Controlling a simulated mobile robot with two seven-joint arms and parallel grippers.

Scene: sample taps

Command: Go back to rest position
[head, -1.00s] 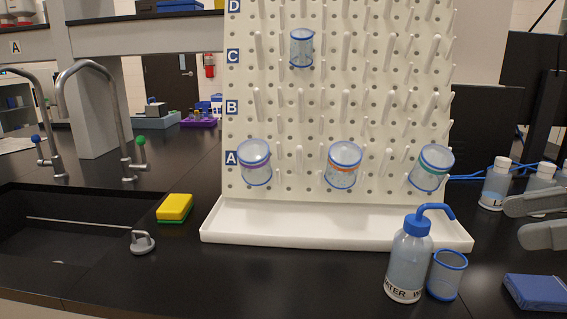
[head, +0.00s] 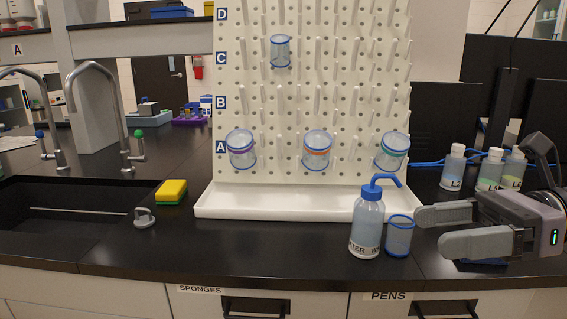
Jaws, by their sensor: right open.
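My right gripper (head: 446,229) shows at the right edge of the head view, its two grey fingers pointing left. It is open with nothing between the fingers. It is over the right part of the black counter, to the right of the small blue-rimmed beaker (head: 400,236) and the wash bottle (head: 367,226). A gap shows between the fingertips and the beaker. My left gripper is not in the view.
A white pegboard (head: 340,110) holds several beakers above a white drip tray (head: 290,214). Capped bottles (head: 452,168) stand behind my right gripper. A yellow sponge (head: 171,190), a sink (head: 60,215) and taps are at left. The counter's front middle is clear.

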